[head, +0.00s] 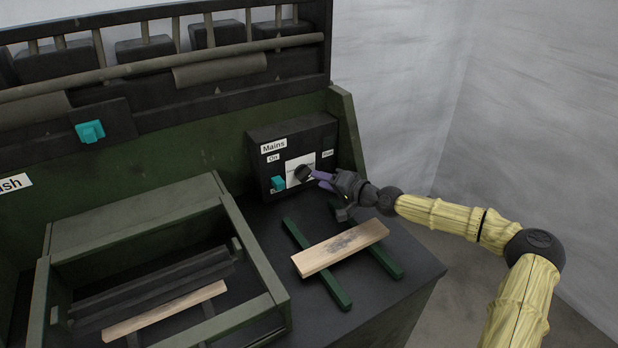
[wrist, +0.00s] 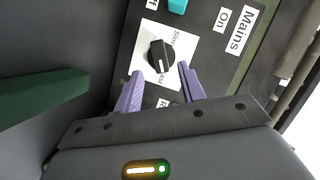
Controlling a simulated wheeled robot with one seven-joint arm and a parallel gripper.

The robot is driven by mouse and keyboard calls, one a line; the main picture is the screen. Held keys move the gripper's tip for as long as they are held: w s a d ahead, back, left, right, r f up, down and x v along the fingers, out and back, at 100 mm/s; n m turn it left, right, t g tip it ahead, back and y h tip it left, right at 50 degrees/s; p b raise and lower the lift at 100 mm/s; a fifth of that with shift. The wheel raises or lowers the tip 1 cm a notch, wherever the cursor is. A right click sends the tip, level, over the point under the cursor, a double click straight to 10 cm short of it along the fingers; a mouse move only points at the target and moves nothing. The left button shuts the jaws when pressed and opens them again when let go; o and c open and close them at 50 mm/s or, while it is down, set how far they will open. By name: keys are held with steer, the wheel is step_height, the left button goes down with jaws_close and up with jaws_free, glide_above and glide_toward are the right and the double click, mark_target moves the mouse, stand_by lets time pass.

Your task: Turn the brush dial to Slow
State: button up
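The brush dial is a round black knob (head: 303,172) on a white plate (wrist: 178,38) on the dark control box (head: 262,140). In the wrist view the dial (wrist: 160,54) shows a pale mark pointing toward the picture's bottom, near lettering ending in "ast". Lettering that looks like "Slow" is at its upper right, partly hidden by the knob. My gripper (head: 322,180) is just right of the dial in the head view. In the wrist view its purple fingers (wrist: 160,69) are apart, near either side of the dial's lower part. I cannot tell whether they touch it.
A teal Mains switch (head: 279,183) sits left of the dial, with another teal switch (head: 90,131) on the machine. Green rails (head: 301,256) bearing a wooden board (head: 340,248) lie below my gripper. A green crate frame (head: 130,220) stands at left.

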mark_target(309, 176)
steer(key=x, duration=0.5)
steer(key=shift+w+a, duration=0.2)
steer(key=shift+a, duration=0.1)
jaws_close()
